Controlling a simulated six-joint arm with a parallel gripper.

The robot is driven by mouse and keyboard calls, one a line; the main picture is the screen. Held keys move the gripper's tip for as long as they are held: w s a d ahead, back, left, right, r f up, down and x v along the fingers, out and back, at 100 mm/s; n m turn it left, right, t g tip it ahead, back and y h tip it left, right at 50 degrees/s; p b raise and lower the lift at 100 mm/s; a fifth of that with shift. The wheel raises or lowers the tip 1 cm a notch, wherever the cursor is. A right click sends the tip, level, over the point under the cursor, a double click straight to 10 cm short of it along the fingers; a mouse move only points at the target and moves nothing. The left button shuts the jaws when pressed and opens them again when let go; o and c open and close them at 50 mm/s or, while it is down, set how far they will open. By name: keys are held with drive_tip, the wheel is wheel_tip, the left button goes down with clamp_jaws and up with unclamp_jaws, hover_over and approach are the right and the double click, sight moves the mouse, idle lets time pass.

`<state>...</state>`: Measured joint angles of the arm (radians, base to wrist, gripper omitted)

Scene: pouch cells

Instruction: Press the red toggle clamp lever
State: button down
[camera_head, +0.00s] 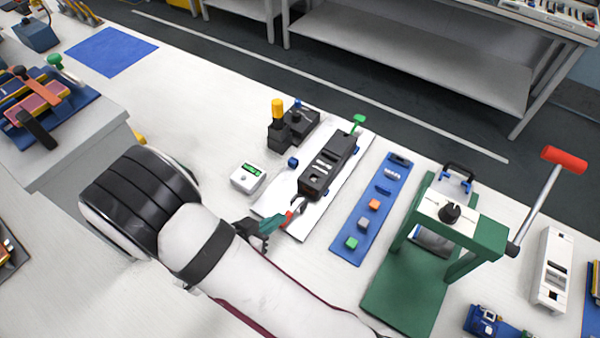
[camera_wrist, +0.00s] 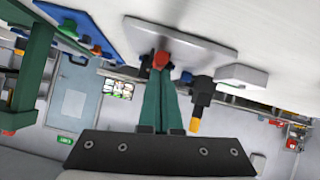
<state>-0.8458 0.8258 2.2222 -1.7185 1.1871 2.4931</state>
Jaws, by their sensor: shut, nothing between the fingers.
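A small red lever tip (camera_head: 289,217) shows at the near end of the long black fixture (camera_head: 328,168), which lies on a white plate (camera_head: 303,229). My gripper (camera_head: 280,223) has green fingers, shut and empty, with their tips right at the red tip. In the wrist view the two fingers (camera_wrist: 161,82) lie together and point at the red lever end (camera_wrist: 161,60), which covers part of the fixture behind it. I cannot tell whether they touch. A green lever (camera_head: 358,121) stands at the fixture's far end.
A blue strip with small blocks (camera_head: 342,251) lies right of the plate. A green press (camera_head: 398,300) with a red-handled arm (camera_head: 564,159) stands further right. A small white meter (camera_head: 247,179) and a black box with a yellow-topped post (camera_head: 278,110) stand to the left.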

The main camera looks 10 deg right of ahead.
drive_tip(key=shift+s+f, duration=0.1)
drive_tip(key=shift+f, duration=0.35)
drive_tip(key=w+v, duration=0.1)
drive_tip(key=v, duration=1.1)
drive_tip(key=shift+a+r, duration=0.2)
